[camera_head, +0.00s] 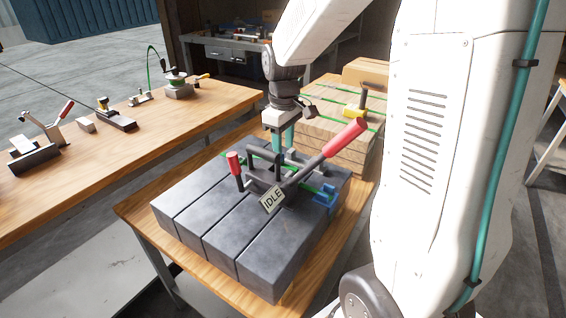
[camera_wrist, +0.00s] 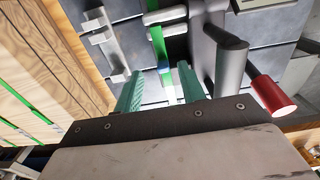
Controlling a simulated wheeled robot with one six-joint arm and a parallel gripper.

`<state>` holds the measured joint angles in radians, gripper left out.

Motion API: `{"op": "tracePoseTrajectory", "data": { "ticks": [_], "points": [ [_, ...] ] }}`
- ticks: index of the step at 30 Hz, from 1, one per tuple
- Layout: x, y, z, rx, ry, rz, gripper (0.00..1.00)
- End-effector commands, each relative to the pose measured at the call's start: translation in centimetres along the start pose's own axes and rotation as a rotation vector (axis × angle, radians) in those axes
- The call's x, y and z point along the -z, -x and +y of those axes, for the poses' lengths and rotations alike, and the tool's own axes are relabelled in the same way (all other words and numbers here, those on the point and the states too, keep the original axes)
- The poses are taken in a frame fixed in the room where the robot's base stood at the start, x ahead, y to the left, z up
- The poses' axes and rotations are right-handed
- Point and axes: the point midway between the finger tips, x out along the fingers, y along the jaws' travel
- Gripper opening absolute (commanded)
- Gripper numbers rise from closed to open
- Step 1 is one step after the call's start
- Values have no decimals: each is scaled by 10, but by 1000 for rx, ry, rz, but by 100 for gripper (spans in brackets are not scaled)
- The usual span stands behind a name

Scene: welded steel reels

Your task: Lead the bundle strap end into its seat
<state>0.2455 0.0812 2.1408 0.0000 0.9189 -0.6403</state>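A green bundle strap (camera_head: 318,186) lies over the dark block, and a blue piece (camera_head: 325,198) sits at its right side. The strapping tool has red-tipped levers (camera_head: 340,140) and an IDLE tag (camera_head: 272,199). My gripper (camera_head: 283,138) points down behind the tool. In the wrist view, the teal fingers of my gripper (camera_wrist: 160,72) stand apart. The green strap (camera_wrist: 157,42) runs down the picture into the gap between them, with a small blue-white patch near its lower part. I cannot tell whether either finger touches it. The seat cannot be identified clearly.
The slotted dark grey block (camera_head: 225,225) rests on a wooden table (camera_head: 140,210). Strapped wooden boards (camera_head: 330,150) stand behind. A wooden bench (camera_head: 110,160) at left holds several small tools. A light grey bracket (camera_wrist: 105,40) lies left of the fingers.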

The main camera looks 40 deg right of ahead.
Motion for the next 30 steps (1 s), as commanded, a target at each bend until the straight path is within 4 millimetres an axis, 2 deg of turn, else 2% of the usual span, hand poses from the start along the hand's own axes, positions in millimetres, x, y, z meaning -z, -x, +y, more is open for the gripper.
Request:
{"op": "tracePoseTrajectory", "data": {
  "ticks": [3, 6, 15, 16, 20, 30],
  "points": [
    [1, -20, -4, 3, 1, -4, 40],
    [1, -32, -4, 2, -1, -2, 40],
    [1, -38, -4, 1, -1, -1, 40],
    [1, -38, -4, 1, -1, -1, 37],
    [1, -38, -4, 0, -1, -1, 1],
    [1, -36, -4, 0, -1, 0, 0]
  ]
}}
